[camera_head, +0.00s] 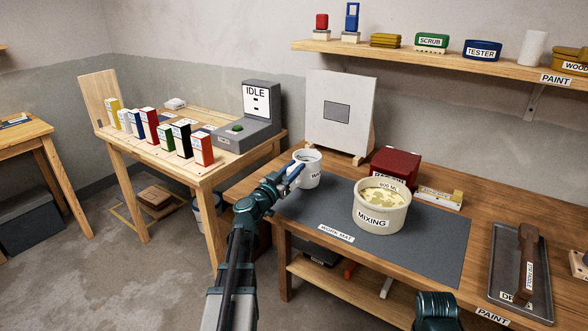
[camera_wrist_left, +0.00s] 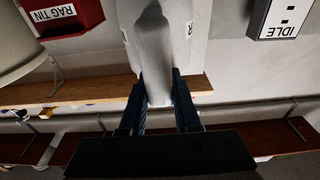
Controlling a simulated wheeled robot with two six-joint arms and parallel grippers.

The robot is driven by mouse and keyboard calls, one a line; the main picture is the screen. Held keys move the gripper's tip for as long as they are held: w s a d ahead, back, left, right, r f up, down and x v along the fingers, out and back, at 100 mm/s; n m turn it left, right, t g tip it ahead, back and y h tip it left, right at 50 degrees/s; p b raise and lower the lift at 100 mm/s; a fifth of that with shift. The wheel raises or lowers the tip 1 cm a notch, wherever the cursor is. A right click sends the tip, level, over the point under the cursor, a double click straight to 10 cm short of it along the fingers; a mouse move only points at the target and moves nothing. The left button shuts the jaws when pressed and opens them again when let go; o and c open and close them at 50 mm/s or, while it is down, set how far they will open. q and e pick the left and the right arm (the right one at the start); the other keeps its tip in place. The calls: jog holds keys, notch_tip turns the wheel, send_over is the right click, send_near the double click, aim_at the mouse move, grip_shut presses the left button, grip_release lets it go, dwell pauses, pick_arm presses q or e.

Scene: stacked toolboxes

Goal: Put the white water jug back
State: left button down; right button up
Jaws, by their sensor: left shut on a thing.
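The white water jug (camera_head: 309,172) is upright at the back left corner of the dark work mat (camera_head: 300,212). I cannot tell whether its base touches the mat. My left gripper (camera_head: 294,174) reaches it from the front left and is shut on its handle. In the left wrist view the pale handle (camera_wrist_left: 154,60) lies between the two fingers (camera_wrist_left: 159,108), and the picture is upside down. The jug's label is partly covered by the gripper. My right gripper's fingers are out of view; only a dark part of my right arm shows at the bottom.
A mixing tub (camera_head: 382,211) of pale contents stands on the mat right of the jug. A red rag tin (camera_head: 396,165) and a white upright board (camera_head: 340,115) stand behind. A tray (camera_head: 508,285) with a dark tool lies at right. The mat's front left is clear.

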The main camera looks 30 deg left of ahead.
pick_arm(q)
jog(key=c, duration=0.6)
grip_release()
jog(key=shift+f, duration=0.1)
jog(key=shift+r+p, duration=0.45)
jog(key=shift+p, duration=0.05)
jog(key=shift+s+r+p, duration=0.2)
jog(key=shift+r+p, duration=0.15)
jog(key=s, duration=0.3)
jog(key=s+f+b, duration=0.1)
jog(key=s, duration=0.3)
jog(key=s+a+f+b, duration=0.1)
jog(key=s, duration=0.3)
jog(key=shift+s, duration=0.25)
